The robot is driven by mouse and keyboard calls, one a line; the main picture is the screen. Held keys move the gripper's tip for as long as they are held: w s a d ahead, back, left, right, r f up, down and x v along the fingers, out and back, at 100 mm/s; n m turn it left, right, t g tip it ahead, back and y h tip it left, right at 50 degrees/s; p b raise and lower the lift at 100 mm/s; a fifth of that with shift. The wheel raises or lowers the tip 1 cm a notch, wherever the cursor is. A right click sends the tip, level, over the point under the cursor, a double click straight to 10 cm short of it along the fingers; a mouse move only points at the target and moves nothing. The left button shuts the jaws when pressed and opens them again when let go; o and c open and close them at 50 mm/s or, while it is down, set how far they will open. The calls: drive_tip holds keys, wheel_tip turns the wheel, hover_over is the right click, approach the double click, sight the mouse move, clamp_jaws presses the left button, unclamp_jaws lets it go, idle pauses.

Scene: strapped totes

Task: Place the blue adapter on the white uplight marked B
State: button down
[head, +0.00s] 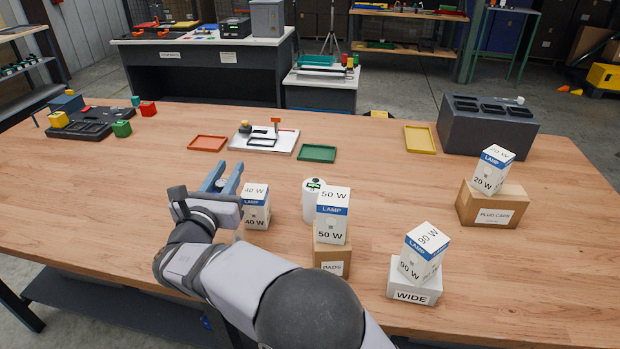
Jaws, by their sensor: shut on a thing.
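My gripper (222,180) is at the left middle of the head view, above the table and just left of a 40 W lamp box. Its jaws are shut on a small round piece (221,183), which I take to be the blue adapter; it is mostly hidden between the fingers and its colour is hard to tell. A white cylindrical uplight (311,206) with a green and dark top stands right of the gripper, partly behind the 50 W lamp box. I cannot read a letter B on it. The gripper is apart from this uplight.
Lamp boxes marked 40 W (256,208), 50 W (333,216), 90 W (425,253) and 20 W (492,170) stand close by, some on smaller boxes. A red tray (194,150), green tray (317,160) and white board (285,149) lie farther back. Table space between the 50 W and 20 W boxes is clear.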

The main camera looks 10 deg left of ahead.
drive_tip(key=shift+w+d+r+m+g+h+p, duration=0.25)
drive_tip(key=shift+w+d+r+m+h+p, duration=0.6)
drive_tip(key=shift+w+d+r+h, duration=1.6)
drive_tip(key=shift+w+d+r+m+g+h+p, duration=0.2)
drive_tip(key=shift+w+d+r+m+p, duration=0.9)
drive_tip(key=shift+d, duration=2.8)
drive_tip(key=shift+w+d+r+m+g+h+p, duration=0.4)
drive_tip(key=shift+w+d+r+h, duration=0.7)
drive_tip(key=shift+w+d, duration=1.75)
wheel_tip(320, 180, down, 10)
drive_tip(key=p, duration=0.2)
drive_tip(key=shift+s+d, duration=0.35)
drive_tip(key=shift+s, duration=0.05)
drive_tip(key=shift+f, duration=0.2)
drive_tip(key=shift+f, duration=0.15)
drive_tip(key=c, duration=1.5)
unclamp_jaws()
drive_tip(key=shift+o, duration=0.2)
